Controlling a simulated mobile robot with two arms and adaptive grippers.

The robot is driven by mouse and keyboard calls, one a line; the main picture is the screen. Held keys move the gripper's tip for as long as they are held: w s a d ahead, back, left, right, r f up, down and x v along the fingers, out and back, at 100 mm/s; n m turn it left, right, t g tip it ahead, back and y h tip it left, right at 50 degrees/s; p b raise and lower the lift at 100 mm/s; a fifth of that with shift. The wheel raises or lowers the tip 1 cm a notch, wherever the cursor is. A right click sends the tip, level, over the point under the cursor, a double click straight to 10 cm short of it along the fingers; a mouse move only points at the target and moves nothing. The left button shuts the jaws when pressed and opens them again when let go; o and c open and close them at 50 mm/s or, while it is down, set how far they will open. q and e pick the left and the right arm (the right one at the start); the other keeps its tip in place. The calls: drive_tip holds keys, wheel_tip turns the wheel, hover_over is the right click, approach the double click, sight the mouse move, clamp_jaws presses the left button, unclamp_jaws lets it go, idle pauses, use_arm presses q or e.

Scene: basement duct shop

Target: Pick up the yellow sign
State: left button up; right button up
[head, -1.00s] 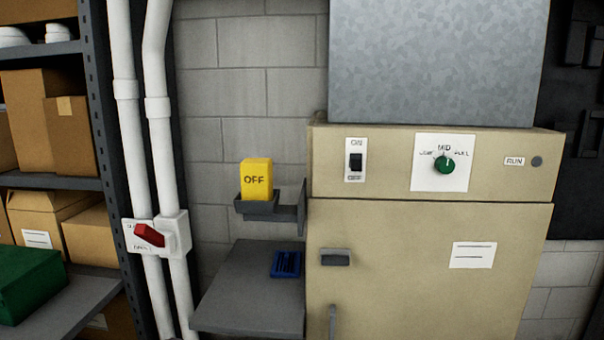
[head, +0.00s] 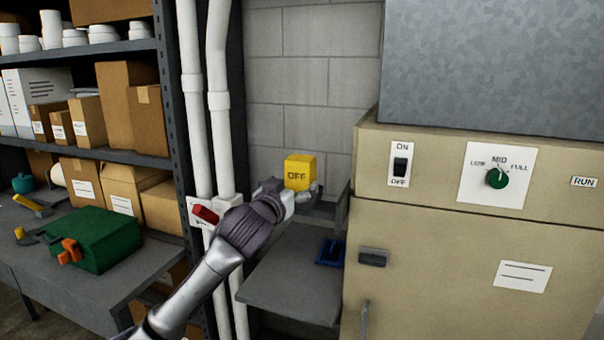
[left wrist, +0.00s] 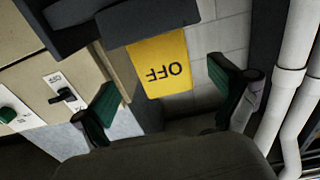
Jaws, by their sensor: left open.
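The yellow sign (head: 300,172), marked OFF, stands upright in a small dark holder (head: 322,208) on the side of the beige cabinet. In the left wrist view the yellow sign (left wrist: 162,66) appears upside down, between and beyond the two fingers. My left gripper (head: 296,196) is at the sign in the head view, its hand covering part of the holder. In the left wrist view my left gripper (left wrist: 158,95) is open, with green-padded fingers spread to either side of the sign. I cannot tell whether either finger touches it. My right gripper is not in view.
The beige cabinet (head: 450,250) with a switch and green dial stands on the right. White pipes with a red-handled switch (head: 205,214) run close to my left arm. A grey shelf (head: 290,287) with a blue item (head: 330,252) lies below. A green case (head: 95,238) sits on the left bench.

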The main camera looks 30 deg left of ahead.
sight(297, 178)
use_arm(q)
drive_tip(key=shift+w+r, duration=0.1)
drive_tip(key=shift+w, duration=0.6)
drive_tip(key=shift+w+a+r+p, duration=0.1)
drive_tip(key=shift+w+a+p, duration=0.15)
drive_tip(key=shift+p, duration=0.25)
drive_tip(key=p+x, duration=0.2)
drive_tip(key=x, duration=0.1)
drive_tip(key=shift+w+a, duration=0.3)
drive_tip(key=shift+w, duration=0.5)
drive_tip(key=shift+s, duration=0.1)
drive_tip(key=shift+c, duration=1.1)
drive_tip(key=c, duration=1.1)
